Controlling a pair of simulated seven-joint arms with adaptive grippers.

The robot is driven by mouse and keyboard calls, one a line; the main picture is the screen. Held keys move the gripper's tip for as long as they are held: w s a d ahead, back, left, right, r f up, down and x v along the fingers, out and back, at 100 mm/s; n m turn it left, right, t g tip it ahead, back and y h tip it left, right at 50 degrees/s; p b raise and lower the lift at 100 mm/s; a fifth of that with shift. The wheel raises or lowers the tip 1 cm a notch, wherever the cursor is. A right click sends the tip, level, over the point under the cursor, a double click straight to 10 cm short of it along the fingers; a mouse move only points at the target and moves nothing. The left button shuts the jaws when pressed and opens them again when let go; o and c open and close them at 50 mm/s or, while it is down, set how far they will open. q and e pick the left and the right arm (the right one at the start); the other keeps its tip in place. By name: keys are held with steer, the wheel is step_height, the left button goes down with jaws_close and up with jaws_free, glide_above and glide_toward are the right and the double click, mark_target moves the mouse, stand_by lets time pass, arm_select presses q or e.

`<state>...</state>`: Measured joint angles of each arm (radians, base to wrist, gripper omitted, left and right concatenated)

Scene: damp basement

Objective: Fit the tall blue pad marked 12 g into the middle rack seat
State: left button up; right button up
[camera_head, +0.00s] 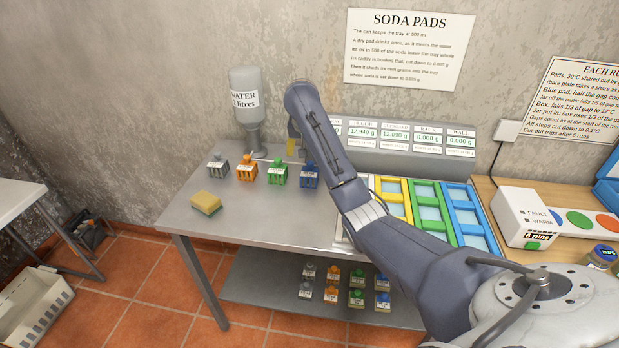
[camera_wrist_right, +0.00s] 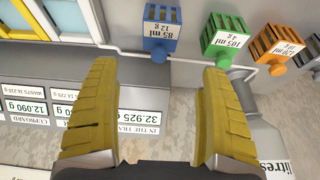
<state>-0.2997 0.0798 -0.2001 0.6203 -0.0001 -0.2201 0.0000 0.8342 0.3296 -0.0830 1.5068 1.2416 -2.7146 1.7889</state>
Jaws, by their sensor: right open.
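A blue caged pad (camera_head: 309,177) stands on the steel table at the right end of a row with green, orange and grey ones. In the right wrist view the blue pad (camera_wrist_right: 161,30) reads 85 ml and 12 g. My right gripper (camera_head: 293,142) is behind the row, partly hidden by my own arm. In its wrist view its yellow fingers (camera_wrist_right: 157,74) are open and empty, with the blue pad beyond the gap, apart from them. Yellow, green and blue frames (camera_head: 430,212) lie to the right; I cannot tell which holds the middle rack seat. My left gripper is out of view.
A water bottle (camera_head: 246,108) stands behind the row. A yellow sponge (camera_head: 206,203) lies near the table's left edge. A grey display box (camera_head: 425,133) stands at the back. Several smaller pads (camera_head: 344,288) sit on the lower shelf. The table's front middle is clear.

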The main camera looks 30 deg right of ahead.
mark_target(310, 166)
steer(key=shift+d+x, duration=0.1)
steer(key=shift+x, duration=2.95)
steer(key=shift+d+x, duration=0.15)
steer(key=shift+x, duration=2.95)
steer(key=shift+r, duration=0.1)
steer(key=c, duration=1.2)
